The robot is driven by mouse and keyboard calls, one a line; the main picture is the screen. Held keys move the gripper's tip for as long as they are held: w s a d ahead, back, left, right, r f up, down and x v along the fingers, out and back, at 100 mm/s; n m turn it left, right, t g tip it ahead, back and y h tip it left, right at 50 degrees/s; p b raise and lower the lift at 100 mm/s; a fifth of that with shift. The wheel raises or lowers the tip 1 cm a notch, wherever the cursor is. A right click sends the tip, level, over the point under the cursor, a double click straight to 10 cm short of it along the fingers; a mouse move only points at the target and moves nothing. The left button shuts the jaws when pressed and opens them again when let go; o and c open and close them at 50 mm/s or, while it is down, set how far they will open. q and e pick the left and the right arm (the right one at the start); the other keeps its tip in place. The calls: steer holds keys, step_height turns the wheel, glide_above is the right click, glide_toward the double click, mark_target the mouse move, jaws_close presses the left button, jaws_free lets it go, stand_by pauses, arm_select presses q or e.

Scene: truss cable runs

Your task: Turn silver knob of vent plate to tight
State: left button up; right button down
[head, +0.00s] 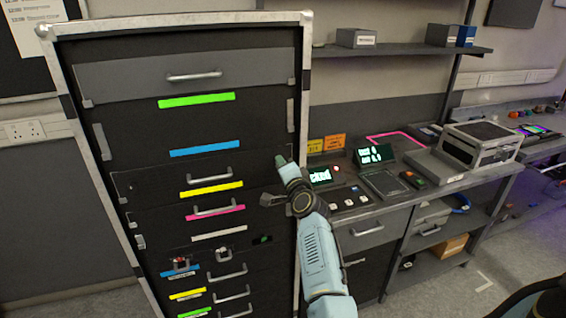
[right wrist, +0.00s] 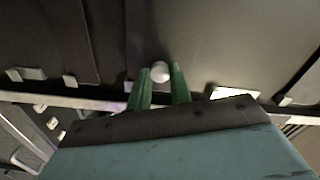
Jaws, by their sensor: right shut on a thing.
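My right gripper (head: 281,161) is at the right side of the dark rack, its green fingertips against the front. In the right wrist view the two green fingers (right wrist: 162,84) stand on either side of a round silver knob (right wrist: 159,70) and are shut on it. The knob sits on a dark flat plate (right wrist: 215,45), which I take for the vent plate. In the head view the knob is hidden by my gripper. No mark for tight or loose is readable. My left gripper is not in view.
The tall rack (head: 130,75) has several drawers with silver handles and coloured strips. Pale metal posts edge it, one close beside my right arm. A bench (head: 375,205) with small displays and a grey metal case (head: 482,144) stands to the right. Floor shows at lower right.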

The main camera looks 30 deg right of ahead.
steer(key=shift+m+p, duration=1.1)
steer(key=shift+m, duration=2.3)
steer(key=c, duration=1.3)
jaws_free()
steer(key=shift+o, duration=0.2)
steer(key=v, duration=1.3)
steer(key=shift+s, duration=0.25)
steer(key=shift+f, duration=0.1)
